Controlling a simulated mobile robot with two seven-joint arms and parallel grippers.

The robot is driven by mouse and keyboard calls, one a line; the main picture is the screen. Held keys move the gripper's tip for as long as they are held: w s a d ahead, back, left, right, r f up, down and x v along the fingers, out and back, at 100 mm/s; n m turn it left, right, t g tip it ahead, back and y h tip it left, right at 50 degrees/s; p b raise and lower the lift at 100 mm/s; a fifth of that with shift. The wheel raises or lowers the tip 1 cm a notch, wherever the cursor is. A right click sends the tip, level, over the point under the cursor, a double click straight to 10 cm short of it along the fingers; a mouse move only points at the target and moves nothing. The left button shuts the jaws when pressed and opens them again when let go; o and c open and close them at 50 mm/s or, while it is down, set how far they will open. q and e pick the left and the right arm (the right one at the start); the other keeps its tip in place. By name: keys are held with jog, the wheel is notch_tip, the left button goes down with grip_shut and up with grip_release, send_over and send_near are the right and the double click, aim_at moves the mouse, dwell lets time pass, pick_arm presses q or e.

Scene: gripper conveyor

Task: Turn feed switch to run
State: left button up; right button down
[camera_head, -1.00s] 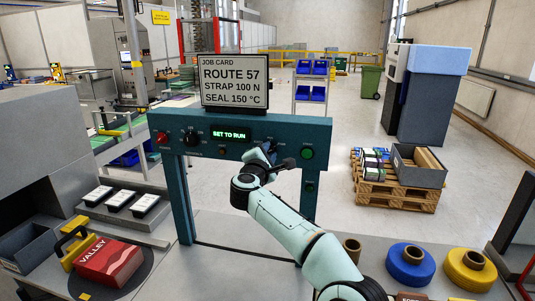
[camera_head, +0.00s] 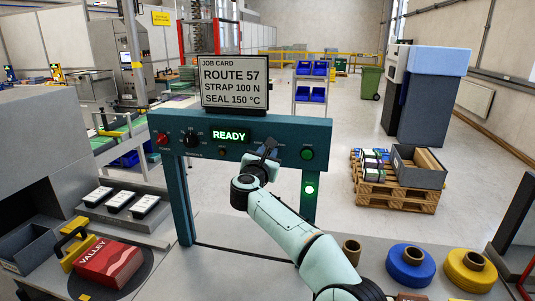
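The teal control panel (camera_head: 290,130) spans the frame in the middle of the view. Its display (camera_head: 229,135) reads READY in green. My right gripper (camera_head: 268,147) is at the panel front, just right of the display, with dark fingers that look close together or on a small control there. That control, which may be the feed switch, is hidden behind the gripper, so its position and any grip cannot be seen. A black round knob (camera_head: 192,138) is on the panel's left part. A small green lamp (camera_head: 309,190) glows on the right post. My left gripper is out of view.
A red button (camera_head: 162,138) and a green button (camera_head: 307,153) sit on the panel. A job card (camera_head: 234,83) stands above. A red VALLEY pack (camera_head: 109,262) lies at front left. Blue (camera_head: 411,266) and yellow (camera_head: 469,270) rolls lie at front right.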

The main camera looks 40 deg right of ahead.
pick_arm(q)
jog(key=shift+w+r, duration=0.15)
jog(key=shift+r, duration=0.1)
pick_arm(e)
jog(key=shift+f+n, duration=0.1)
jog(key=shift+n, duration=1)
jog(key=c, duration=1.2)
grip_release()
jog(key=shift+a, duration=0.1)
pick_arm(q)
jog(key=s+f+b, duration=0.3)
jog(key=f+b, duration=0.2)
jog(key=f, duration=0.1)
pick_arm(e)
jog(key=v, duration=1.3)
jog(key=shift+s+a, duration=0.1)
jog(key=shift+a, duration=0.05)
